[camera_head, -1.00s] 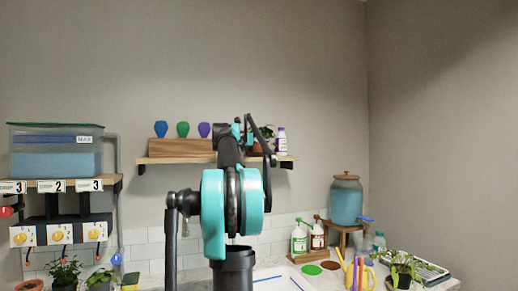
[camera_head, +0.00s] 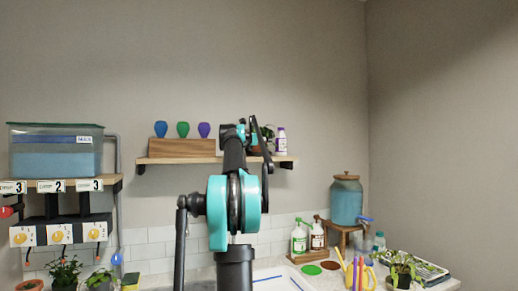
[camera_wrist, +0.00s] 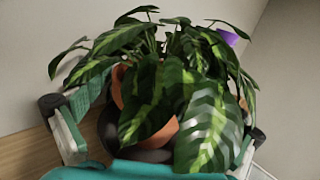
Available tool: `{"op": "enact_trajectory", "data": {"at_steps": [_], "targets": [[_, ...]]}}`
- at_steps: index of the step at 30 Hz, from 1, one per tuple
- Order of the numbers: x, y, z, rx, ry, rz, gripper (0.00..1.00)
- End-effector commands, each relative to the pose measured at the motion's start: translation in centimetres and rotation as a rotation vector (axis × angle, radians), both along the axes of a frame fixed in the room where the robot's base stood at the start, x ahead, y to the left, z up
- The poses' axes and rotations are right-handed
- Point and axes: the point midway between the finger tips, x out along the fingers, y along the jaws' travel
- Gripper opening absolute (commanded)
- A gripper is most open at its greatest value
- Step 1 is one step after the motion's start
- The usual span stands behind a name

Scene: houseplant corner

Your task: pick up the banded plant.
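The banded plant (camera_wrist: 175,75) has broad dark green leaves with pale stripes and stands in a terracotta pot (camera_wrist: 163,135). In the head view the plant (camera_head: 267,132) is on the wall shelf, partly hidden by my arm. My gripper (camera_wrist: 150,125) is open, with one finger to the left of the pot and the other at the right, largely behind leaves. A gap shows between the left finger and the pot. Leaves hide much of the pot, so contact on the right cannot be told. My gripper (camera_head: 254,132) is at shelf height in the head view.
The shelf (camera_head: 200,160) also holds a wooden block (camera_head: 180,146) left of the plant and a white bottle (camera_head: 281,141) close on its right. Sprayers (camera_head: 299,238), an urn (camera_head: 346,200) and other plants are below.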

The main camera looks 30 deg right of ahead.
Motion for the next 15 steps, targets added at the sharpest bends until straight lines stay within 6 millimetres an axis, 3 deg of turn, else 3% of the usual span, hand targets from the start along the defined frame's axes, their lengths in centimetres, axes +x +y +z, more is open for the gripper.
{"op": "enact_trajectory", "data": {"at_steps": [2,12,15], "targets": [[-0.01,0.01,0.0,0.0,0.0,0.0,0.78],[-0.01,0.0,0.0,0.0,0.0,0.0,0.35],[-0.05,0.02,0.04,0.0,0.0,0.0,0.35]]}}
